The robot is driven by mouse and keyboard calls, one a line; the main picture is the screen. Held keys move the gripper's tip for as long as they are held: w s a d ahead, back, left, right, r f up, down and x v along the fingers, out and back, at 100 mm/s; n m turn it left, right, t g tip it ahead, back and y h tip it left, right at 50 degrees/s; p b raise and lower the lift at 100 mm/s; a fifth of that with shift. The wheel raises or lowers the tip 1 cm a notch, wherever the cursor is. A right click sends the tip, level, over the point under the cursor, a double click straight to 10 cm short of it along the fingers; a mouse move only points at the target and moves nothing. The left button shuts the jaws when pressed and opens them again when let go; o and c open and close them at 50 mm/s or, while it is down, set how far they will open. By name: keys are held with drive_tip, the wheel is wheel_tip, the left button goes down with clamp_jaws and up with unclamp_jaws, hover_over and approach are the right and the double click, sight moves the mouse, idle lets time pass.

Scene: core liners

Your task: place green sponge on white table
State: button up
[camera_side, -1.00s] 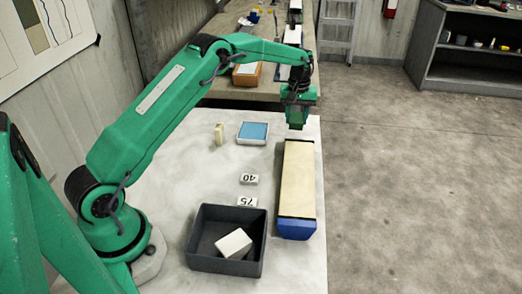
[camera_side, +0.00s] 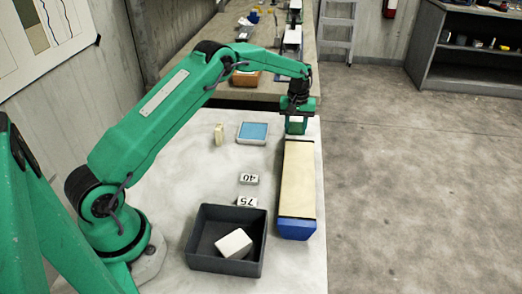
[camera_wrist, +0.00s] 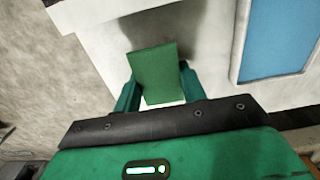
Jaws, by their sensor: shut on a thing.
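My gripper (camera_side: 297,129) is at the far right end of the white table (camera_side: 187,172), just beyond the far end of the long cream core liner. It is shut on the green sponge (camera_wrist: 155,72), which stands out between the two green fingers in the wrist view. In the side view the sponge is hard to tell from the green fingers. Pale table surface lies below it in the wrist view. I cannot tell whether the sponge touches the table.
The cream core liner (camera_side: 298,178) with a blue end lies along the right edge. A blue-topped tray (camera_side: 253,132), a small cream block (camera_side: 219,134) and number tags (camera_side: 249,179) are to the left. A dark bin (camera_side: 228,266) holding a white block (camera_side: 234,243) stands nearer.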

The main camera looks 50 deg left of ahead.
sight(296, 126)
drive_tip(key=shift+f, duration=0.15)
drive_tip(key=o, duration=0.9)
wheel_tip(296, 126, up, 12)
drive_tip(key=shift+r, duration=0.25)
idle(0.4)
